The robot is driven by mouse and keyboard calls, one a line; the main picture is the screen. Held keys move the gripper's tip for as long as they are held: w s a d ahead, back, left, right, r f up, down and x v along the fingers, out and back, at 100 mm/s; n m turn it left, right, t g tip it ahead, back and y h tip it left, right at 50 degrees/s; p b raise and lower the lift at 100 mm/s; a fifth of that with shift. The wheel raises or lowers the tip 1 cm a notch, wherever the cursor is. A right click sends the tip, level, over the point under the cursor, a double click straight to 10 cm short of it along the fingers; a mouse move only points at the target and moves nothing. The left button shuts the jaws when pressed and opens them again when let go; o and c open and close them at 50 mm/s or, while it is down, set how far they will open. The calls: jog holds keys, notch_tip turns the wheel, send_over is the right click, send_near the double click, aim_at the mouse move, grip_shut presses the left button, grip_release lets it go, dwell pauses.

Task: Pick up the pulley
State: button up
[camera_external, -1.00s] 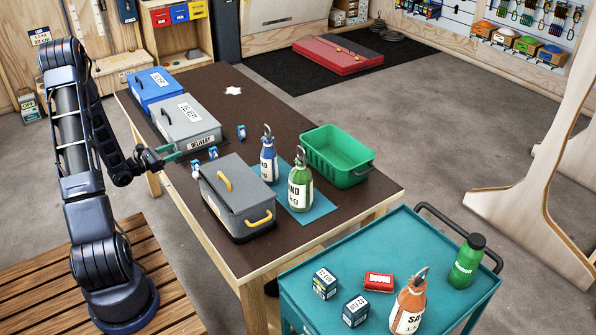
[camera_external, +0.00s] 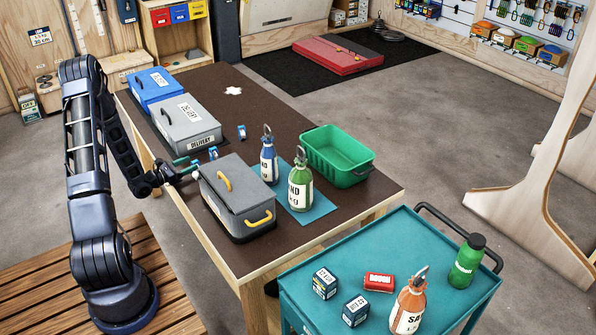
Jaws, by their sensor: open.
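Small blue-and-white pieces that look like pulleys lie on the brown table (camera_external: 300,232). One (camera_external: 241,132) lies right of the grey delivery case, and another (camera_external: 212,152) lies behind the dark grey box. A third piece, seen earlier near the left table edge, now shows only in part beside my gripper (camera_external: 190,170), so I cannot tell it apart clearly. My gripper has teal fingers, is open, and is low at the left table edge beside that piece. I cannot tell whether the fingers touch it.
The dark grey box with yellow handles (camera_external: 238,195) stands just right of my gripper. The grey delivery case (camera_external: 187,122) and blue case (camera_external: 153,87) stand behind it. Blue (camera_external: 268,163) and green (camera_external: 300,190) bottles and a green crate (camera_external: 336,158) stand farther right.

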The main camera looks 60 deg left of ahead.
aim_at(198, 161)
jog(key=shift+w+a+f, duration=0.1)
jog(key=shift+w+f, duration=0.05)
jog(key=shift+w, duration=1.2)
jog(key=shift+w+a+f, duration=0.1)
jog(key=shift+w+f, duration=0.05)
jog(key=shift+w, duration=1.2)
jog(key=c, duration=1)
